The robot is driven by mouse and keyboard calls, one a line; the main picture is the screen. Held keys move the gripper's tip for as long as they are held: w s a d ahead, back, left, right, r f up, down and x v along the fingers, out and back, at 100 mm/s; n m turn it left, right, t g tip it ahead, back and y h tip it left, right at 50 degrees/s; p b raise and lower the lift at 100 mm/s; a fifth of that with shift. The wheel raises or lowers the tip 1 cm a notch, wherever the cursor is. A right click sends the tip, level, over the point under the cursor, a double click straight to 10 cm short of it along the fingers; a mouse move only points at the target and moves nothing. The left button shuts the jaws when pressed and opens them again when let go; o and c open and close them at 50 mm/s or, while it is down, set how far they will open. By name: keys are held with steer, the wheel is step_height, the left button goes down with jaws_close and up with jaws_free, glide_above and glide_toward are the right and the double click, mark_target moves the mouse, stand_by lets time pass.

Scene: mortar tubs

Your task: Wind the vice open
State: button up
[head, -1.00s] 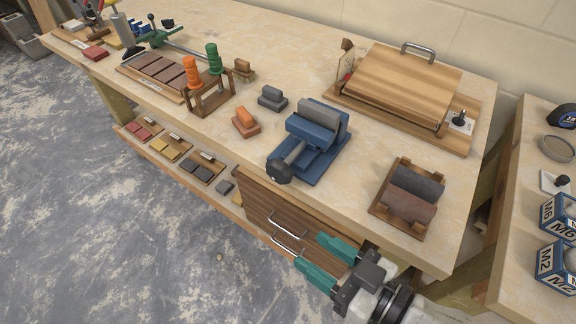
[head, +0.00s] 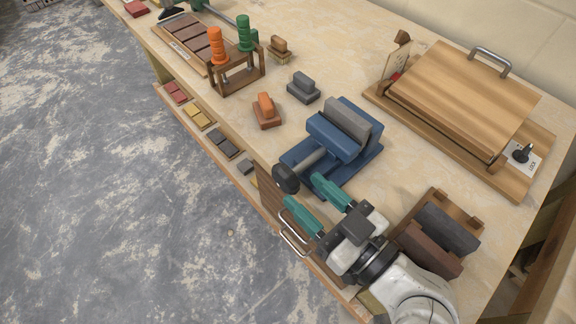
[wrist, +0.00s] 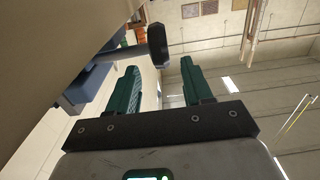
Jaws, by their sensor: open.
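The blue vice (head: 335,140) stands on the bench, with a grey block (head: 348,122) at its jaws. Its screw runs toward the front edge and ends in a dark round knob (head: 286,178). My gripper (head: 304,192) is open, with teal fingers, at the bench's front edge just in front of the knob. In the wrist view the knob (wrist: 157,45) shows beyond the fingertips of my gripper (wrist: 160,70), closer to the left finger and apart from it. The blue vice body (wrist: 92,85) shows at the left there. Nothing is between the fingers.
A wooden rack with dark slabs (head: 445,230) sits to the right of the vice, close to my arm. A drawer handle (head: 292,238) is below my gripper. Orange (head: 265,110) and grey (head: 303,87) handled blocks stand left of the vice. A wooden lidded box (head: 465,90) stands behind it.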

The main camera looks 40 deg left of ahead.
mark_target(295, 182)
steer(key=a, duration=0.6)
steer(key=shift+w+p, duration=0.2)
steer(key=shift+p, duration=0.15)
jaws_close()
steer(key=shift+r+p, duration=0.15)
steer(key=shift+p, duration=0.35)
